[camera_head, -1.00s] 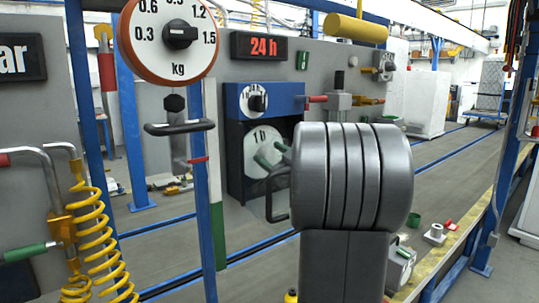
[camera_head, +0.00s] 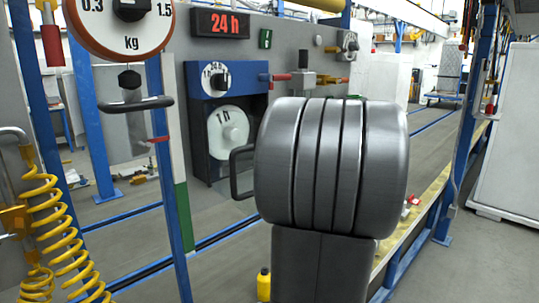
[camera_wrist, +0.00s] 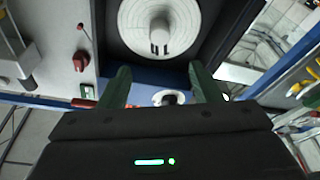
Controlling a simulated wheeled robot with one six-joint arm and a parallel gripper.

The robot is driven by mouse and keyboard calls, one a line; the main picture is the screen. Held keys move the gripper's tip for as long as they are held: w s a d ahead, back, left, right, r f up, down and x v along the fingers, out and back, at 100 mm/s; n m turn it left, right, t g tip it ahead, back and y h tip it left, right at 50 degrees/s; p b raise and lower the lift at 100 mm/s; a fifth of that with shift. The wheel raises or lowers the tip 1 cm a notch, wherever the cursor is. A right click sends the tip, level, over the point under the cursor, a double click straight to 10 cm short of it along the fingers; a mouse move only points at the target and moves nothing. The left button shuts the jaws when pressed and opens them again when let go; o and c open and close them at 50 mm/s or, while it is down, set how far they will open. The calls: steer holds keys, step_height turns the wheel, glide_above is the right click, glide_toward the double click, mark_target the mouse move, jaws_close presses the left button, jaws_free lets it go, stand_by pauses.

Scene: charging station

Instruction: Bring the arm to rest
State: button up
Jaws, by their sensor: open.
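My arm's grey upper part (camera_head: 332,165) stands large in the middle of the head view, in front of the station. It hides whatever is behind it, and my gripper cannot be made out in that view. In the wrist view my gripper (camera_wrist: 161,80) shows two dark green fingers, spread apart with nothing between them. Beyond them are a white dial (camera_wrist: 135,38) with a knob and a blue panel edge. The gripper is apart from the dial as far as I can tell.
The station panel holds a blue timer box (camera_head: 197,82), a white "1 h" dial (camera_head: 222,145) and a black handle (camera_head: 240,182). A kg scale (camera_head: 94,30) and yellow coiled hose (camera_head: 45,190) stand left. Open floor (camera_head: 470,262) lies at the right.

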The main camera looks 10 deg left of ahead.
steer(key=shift+a, duration=0.1)
steer(key=p+x, duration=0.1)
steer(key=x, duration=1.2)
steer(key=shift+w+a+r, duration=0.1)
steer(key=shift+w+a, duration=0.15)
steer(key=shift+s+d, duration=0.15)
steer(key=shift+d, duration=0.05)
steer(key=b+v, duration=0.1)
steer(key=v, duration=1.3)
steer(key=p+x, duration=0.1)
steer(key=x, duration=1.3)
steer(key=shift+a, duration=0.15)
steer(key=s+d, duration=0.4)
steer(key=d, duration=0.1)
steer(key=shift+d, duration=0.25)
steer(key=shift+s+d, duration=0.1)
